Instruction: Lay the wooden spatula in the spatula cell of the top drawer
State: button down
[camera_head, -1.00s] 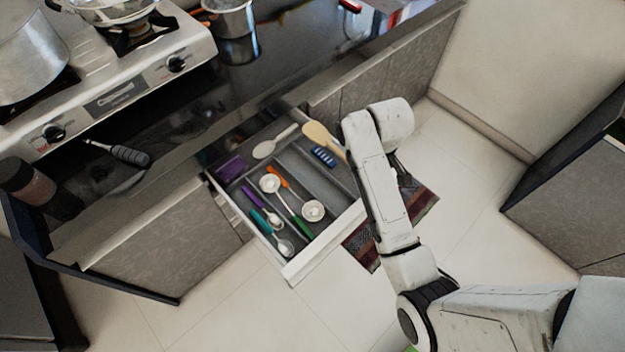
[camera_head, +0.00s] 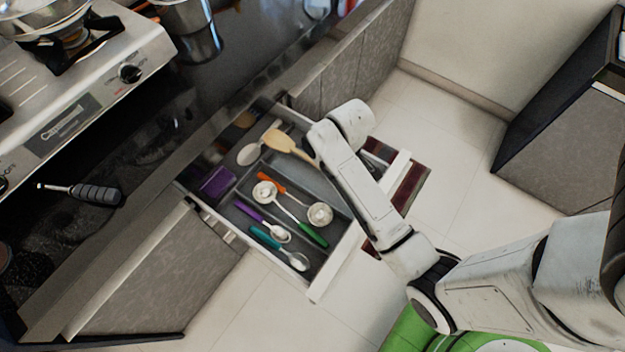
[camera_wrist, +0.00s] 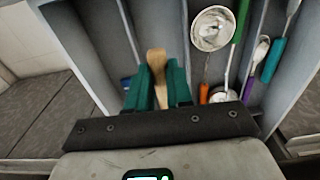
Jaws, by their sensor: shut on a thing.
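The wooden spatula (camera_head: 283,141) shows its broad tan end over the back of the open top drawer (camera_head: 334,268) in the head view. Its handle (camera_wrist: 157,62) runs between the two teal fingers of my gripper (camera_wrist: 158,88) in the wrist view, and the fingers are shut on it. In the head view my arm hides the gripper and the rest of the handle. Grey dividers split the drawer into long cells. The spatula lies over the cells on the right side; I cannot tell whether it touches the drawer floor.
The drawer also holds a pale spoon (camera_head: 252,151), a purple block (camera_head: 216,183), a green-handled ladle (camera_head: 319,214), and purple- and teal-handled spoons (camera_head: 266,236). A blue thing (camera_wrist: 126,83) sits left of my fingers. The counter and stove (camera_head: 85,105) are at the upper left.

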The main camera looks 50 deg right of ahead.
notch_tip(320, 180, down, 10)
jog(key=shift+r+b, duration=0.2)
jog(key=shift+b, duration=0.35)
jog(key=shift+f, duration=0.2)
jog(key=c, duration=1)
grip_release()
jog(key=shift+f, duration=0.1)
notch_tip(320, 180, up, 12)
jog(key=shift+s+r+p, duration=0.15)
jog(key=shift+p, duration=0.75)
jog(key=shift+s+a+r, duration=0.15)
jog(key=shift+s, duration=0.1)
jog(key=shift+m+t, duration=0.4)
jog(key=s+a+r, duration=0.1)
jog(key=s+a, duration=0.2)
jog(key=s+a+r, duration=0.1)
jog(key=s+a, duration=0.2)
jog(key=s+a+r, duration=0.1)
jog(key=s+a, duration=0.2)
jog(key=shift+s+a+r, duration=0.1)
jog(key=shift+s+r, duration=0.05)
jog(key=shift+s, duration=0.2)
